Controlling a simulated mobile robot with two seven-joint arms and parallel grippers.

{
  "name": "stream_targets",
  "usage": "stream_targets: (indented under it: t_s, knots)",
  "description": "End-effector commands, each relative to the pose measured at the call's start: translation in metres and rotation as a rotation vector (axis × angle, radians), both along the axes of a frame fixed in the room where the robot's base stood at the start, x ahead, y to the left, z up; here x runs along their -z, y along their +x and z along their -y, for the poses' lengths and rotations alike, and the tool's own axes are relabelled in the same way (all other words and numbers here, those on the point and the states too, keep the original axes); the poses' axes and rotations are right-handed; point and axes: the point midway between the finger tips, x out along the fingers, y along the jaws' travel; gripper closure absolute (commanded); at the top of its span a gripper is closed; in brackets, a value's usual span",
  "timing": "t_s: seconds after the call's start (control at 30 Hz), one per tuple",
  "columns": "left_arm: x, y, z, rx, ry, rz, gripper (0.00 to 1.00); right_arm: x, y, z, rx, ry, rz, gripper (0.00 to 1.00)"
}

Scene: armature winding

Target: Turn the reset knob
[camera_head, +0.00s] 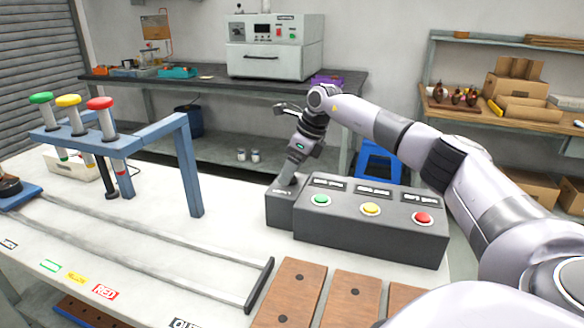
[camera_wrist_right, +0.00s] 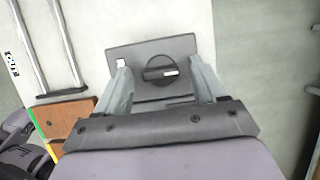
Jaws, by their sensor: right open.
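The reset knob (camera_wrist_right: 160,70) is a round black dial with a raised grip bar and a white mark. It sits on a dark grey box (camera_wrist_right: 188,45), which also shows in the head view (camera_head: 284,213) at the left end of the button panel. There the knob is hidden by my right gripper (camera_head: 287,184), which points down at the box top. In the right wrist view my right gripper (camera_wrist_right: 160,64) is open, with one finger on each side of the knob. I cannot tell whether the fingers touch it. My left gripper is not in view.
The panel (camera_head: 340,237) beside the box has green (camera_head: 320,200), yellow (camera_head: 370,209) and red (camera_head: 423,218) buttons. A blue frame (camera_head: 190,170) with coloured-topped plungers stands left. Brown wooden plates (camera_head: 290,293) lie in front. The white table (camera_head: 235,225) is clear between frame and box.

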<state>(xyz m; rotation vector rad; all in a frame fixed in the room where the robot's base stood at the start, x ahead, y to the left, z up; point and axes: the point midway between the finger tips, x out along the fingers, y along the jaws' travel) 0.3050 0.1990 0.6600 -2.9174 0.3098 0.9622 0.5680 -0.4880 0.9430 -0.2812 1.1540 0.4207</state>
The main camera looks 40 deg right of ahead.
Motion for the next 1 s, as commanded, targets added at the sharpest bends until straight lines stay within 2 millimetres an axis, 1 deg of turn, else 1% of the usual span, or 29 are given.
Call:
stream_targets:
  t_s: [0.17, 0.27, 0.3, 0.33, 0.37, 0.57, 0.73, 0.87, 1.0]
  knots:
    - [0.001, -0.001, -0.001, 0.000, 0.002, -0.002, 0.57, 0.000, 0.000, 0.000, 0.000, 0.000, 0.000, 0.30]
    - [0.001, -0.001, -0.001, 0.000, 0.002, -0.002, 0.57, 0.000, 0.000, 0.000, 0.000, 0.000, -0.001, 0.59]
    - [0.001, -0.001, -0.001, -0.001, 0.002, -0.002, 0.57, 0.000, 0.000, 0.000, 0.000, 0.000, -0.001, 0.72]
    - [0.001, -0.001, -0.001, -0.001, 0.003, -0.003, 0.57, 0.000, 0.000, 0.000, 0.000, 0.000, -0.001, 0.82]
    - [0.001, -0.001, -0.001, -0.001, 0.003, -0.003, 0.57, 0.000, 0.000, 0.000, 0.000, 0.000, -0.001, 0.86]
    - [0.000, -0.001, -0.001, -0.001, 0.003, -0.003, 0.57, 0.000, 0.000, 0.000, 0.008, -0.001, -0.001, 0.86]
    - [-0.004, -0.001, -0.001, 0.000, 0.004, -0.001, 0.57, -0.001, -0.001, 0.000, 0.048, -0.001, -0.003, 0.86]
    - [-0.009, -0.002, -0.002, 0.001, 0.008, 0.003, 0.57, -0.002, -0.001, -0.001, 0.117, -0.002, -0.003, 0.86]
    - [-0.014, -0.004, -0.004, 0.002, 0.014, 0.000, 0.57, -0.003, -0.001, -0.002, 0.224, -0.001, -0.002, 0.86]
